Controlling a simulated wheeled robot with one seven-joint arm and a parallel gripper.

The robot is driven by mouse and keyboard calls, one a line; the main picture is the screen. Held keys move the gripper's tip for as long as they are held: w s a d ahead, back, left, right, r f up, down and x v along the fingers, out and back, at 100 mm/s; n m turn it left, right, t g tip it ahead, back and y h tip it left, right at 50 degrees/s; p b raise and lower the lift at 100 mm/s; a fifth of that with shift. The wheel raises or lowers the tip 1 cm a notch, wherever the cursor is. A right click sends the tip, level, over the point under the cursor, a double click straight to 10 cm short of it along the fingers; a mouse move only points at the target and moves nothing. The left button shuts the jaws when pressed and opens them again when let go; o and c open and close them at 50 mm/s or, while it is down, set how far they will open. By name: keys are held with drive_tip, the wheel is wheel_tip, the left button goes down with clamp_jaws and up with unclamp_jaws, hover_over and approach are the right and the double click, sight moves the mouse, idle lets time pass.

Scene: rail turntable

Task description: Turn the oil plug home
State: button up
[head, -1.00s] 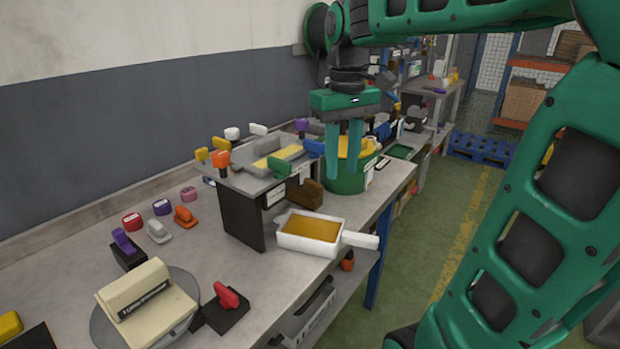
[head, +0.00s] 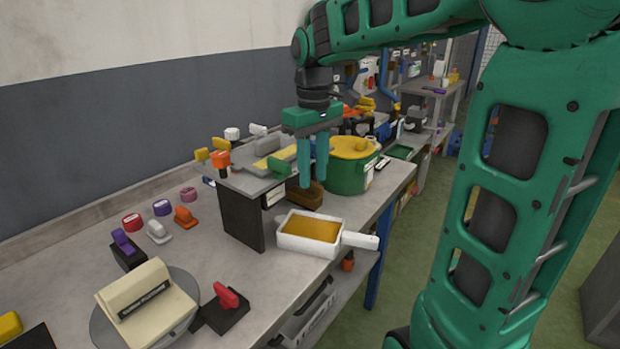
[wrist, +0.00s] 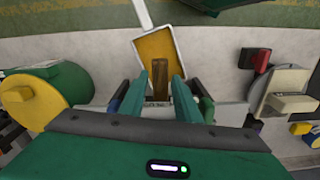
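I cannot tell which piece is the oil plug; no readable label marks one. Several coloured knob-like plugs stand on the raised rack (head: 247,227), among them an orange one (head: 219,158) and a green one (head: 279,166). A red-handled piece (head: 228,296) sits on a dark block at the front. In the wrist view, a brown block (wrist: 161,84) shows beyond and between the fingers. In the head view the fingers partly cover this block (head: 303,197).
A white, handled tray with amber contents (head: 285,240) sits near the bench's front edge. A green drum with a yellow top (head: 352,147) stands behind it. A cream block (head: 148,303) rests on a round grey plate at front left. Small coloured caps lie along the wall side.

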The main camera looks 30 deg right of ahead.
drive_tip(key=shift+f, duration=0.9)
clamp_jaws()
